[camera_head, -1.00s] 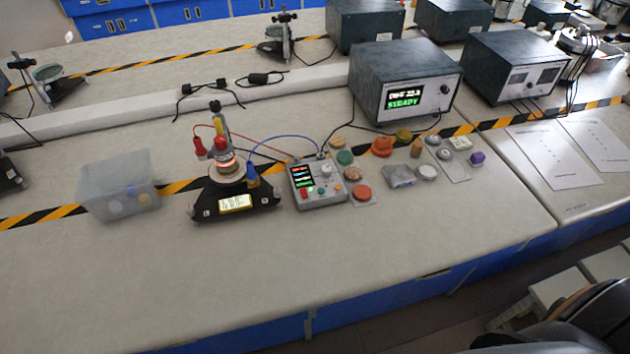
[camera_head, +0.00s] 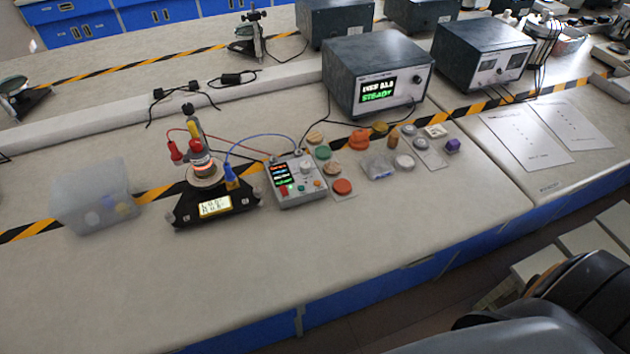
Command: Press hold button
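A small grey control box (camera_head: 300,194) stands on the bench near the middle of the view. It has a dark screen (camera_head: 282,175) with coloured lines, a pale knob (camera_head: 306,167), and a row of small buttons. These include a red button (camera_head: 284,191), a green button (camera_head: 301,187) and an orange button (camera_head: 317,184). Their labels are too small to read, so I cannot tell which is the hold button. Nothing touches the box from above. Neither of my grippers is in view.
A black stand (camera_head: 215,206) with a lit display and wires is left of the box. A translucent bin (camera_head: 95,195) is farther left. Coloured discs (camera_head: 342,187) lie close on the right. A meter (camera_head: 377,72) reading STEADY stands behind. The bench front is clear.

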